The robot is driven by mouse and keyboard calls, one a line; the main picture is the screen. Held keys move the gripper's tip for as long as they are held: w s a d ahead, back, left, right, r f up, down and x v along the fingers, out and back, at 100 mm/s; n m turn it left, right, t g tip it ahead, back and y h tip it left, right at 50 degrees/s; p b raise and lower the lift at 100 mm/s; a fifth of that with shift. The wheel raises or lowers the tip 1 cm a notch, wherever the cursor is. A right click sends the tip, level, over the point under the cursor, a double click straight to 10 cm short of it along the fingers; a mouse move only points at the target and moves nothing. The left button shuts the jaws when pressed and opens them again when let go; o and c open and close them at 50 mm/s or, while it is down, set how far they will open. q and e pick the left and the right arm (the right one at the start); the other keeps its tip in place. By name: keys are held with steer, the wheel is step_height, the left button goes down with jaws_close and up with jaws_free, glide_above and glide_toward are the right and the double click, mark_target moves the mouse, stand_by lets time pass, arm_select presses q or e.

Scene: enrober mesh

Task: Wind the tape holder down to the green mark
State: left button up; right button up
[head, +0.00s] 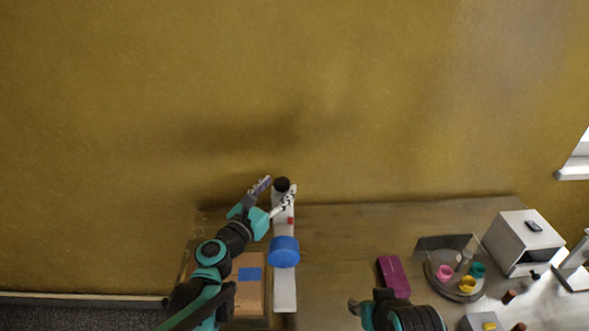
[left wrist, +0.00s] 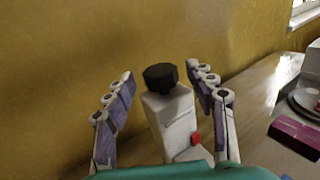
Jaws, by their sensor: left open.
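A pale upright post (head: 284,292) stands on the wooden table and carries a blue tape roll (head: 285,251). A black knob (head: 282,184) caps the post, with a red mark (head: 290,220) lower on its side. The left wrist view also shows the black knob (left wrist: 161,77) and the red mark (left wrist: 194,138). My left gripper (head: 275,192) is open, with one finger on each side of the knob and post top. The wrist view shows gaps on both sides. I cannot make out a green mark. My right gripper (head: 355,306) is partly visible at the bottom, apart from the post.
A cardboard box with a blue patch (head: 250,274) lies left of the post, under my left arm. A magenta box (head: 394,277) lies to the right. Farther right are a round tray (head: 434,283) with cups and a white appliance (head: 522,245). The yellow wall is close behind.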

mark_target(286, 179)
arm_select(q)
steer(key=b+x, duration=0.1)
steer(key=x, duration=0.5)
steer(key=shift+w+d, duration=0.15)
steer(key=shift+w, duration=0.1)
steer(key=c, duration=1.3)
jaws_close()
